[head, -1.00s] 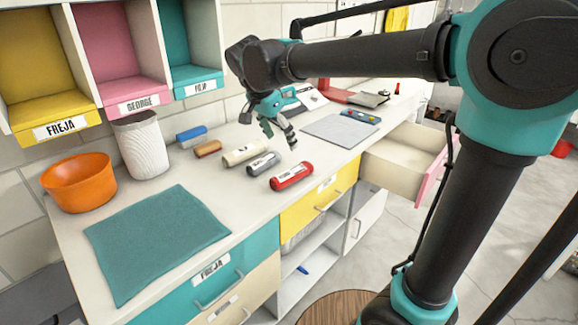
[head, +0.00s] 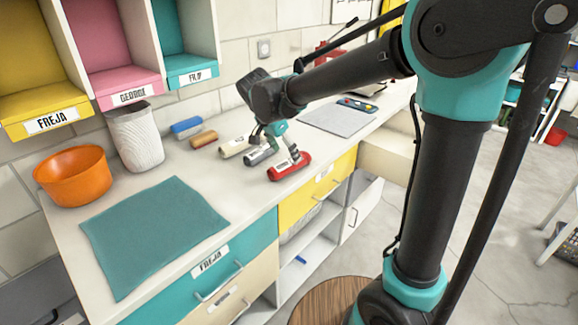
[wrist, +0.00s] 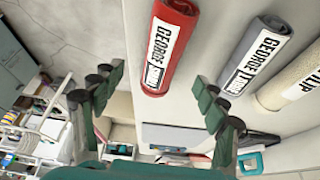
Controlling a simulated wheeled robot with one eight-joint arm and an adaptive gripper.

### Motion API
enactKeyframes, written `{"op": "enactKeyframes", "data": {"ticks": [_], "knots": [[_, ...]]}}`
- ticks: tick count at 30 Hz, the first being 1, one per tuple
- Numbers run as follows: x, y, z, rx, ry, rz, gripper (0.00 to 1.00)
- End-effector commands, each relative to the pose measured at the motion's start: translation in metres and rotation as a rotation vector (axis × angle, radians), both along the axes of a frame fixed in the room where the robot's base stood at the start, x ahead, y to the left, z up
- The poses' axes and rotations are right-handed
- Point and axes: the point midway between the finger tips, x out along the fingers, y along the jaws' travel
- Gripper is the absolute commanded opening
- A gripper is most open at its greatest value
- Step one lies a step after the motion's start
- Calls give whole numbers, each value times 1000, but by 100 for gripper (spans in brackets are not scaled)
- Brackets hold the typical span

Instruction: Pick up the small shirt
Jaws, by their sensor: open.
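Rolled cloths, likely shirts, lie on the white counter. The red roll (head: 289,166) has a white GEORGE label; it also shows in the wrist view (wrist: 183,25). A grey roll (head: 260,154), also labelled GEORGE (wrist: 255,52), lies left of it. A cream roll (head: 236,147) is further left; its label, partly cut off in the wrist view (wrist: 297,80), ends in "LIP". I cannot tell which is small. My gripper (head: 279,147) is open and empty, low over the red and grey rolls.
A teal cloth (head: 153,235) lies flat at the counter's front left. An orange bowl (head: 73,178) and a white ribbed bin (head: 134,138) stand behind it. Brown (head: 203,139) and blue (head: 186,127) rolls lie near the wall. A grey mat (head: 337,119) is beyond the gripper.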

Motion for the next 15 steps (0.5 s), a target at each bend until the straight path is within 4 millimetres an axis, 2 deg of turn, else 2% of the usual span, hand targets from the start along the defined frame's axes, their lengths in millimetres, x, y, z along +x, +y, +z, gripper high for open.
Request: {"op": "enactKeyframes", "data": {"ticks": [9,15], "knots": [[14,-6,-39,0,0,0,73],[16,-8,-47,1,-1,0,73]]}}
